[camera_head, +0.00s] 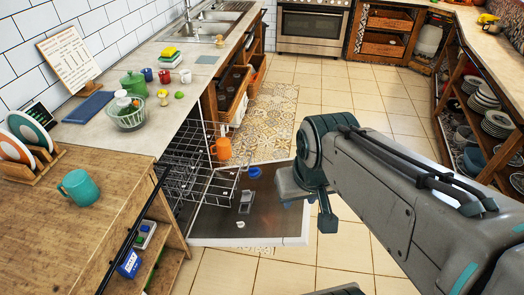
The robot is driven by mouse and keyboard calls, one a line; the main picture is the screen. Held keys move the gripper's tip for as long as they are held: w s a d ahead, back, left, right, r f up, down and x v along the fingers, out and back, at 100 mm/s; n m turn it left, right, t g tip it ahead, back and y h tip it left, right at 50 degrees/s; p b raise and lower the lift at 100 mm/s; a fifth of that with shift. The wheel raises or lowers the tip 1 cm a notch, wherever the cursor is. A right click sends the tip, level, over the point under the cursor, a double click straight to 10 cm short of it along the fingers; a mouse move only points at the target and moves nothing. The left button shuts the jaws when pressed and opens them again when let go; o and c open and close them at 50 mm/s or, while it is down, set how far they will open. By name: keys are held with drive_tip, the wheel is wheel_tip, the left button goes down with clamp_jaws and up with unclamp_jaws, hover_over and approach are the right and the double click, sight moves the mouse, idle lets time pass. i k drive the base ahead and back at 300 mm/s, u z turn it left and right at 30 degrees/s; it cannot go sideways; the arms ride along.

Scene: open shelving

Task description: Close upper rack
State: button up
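The dishwasher stands open under the counter at centre left. Its upper rack (213,185) is a wire basket pulled out of the opening, over the lowered door (270,226). An orange mug (223,148) shows at the rack's far side; I cannot tell whether it rests in the rack. A blue item (254,171) shows near the rack's right end. My gripper (308,200) hangs over the door's right side, to the right of the rack and apart from it in the picture. My arm partly covers the gripper, and its finger opening is unclear.
A wooden counter (100,220) with a teal mug (79,187) stands at the left. Wooden drawers (232,92) are pulled out beyond the dishwasher. Open shelves with plates (487,98) line the right. Tiled floor (345,92) lies clear in the middle.

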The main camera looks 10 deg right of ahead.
sight(225, 192)
drive_tip(key=z, duration=0.2)
drive_tip(key=i, duration=0.85)
drive_tip(key=u, duration=0.85)
drive_tip(key=i, duration=0.3)
drive_tip(key=z, duration=0.6)
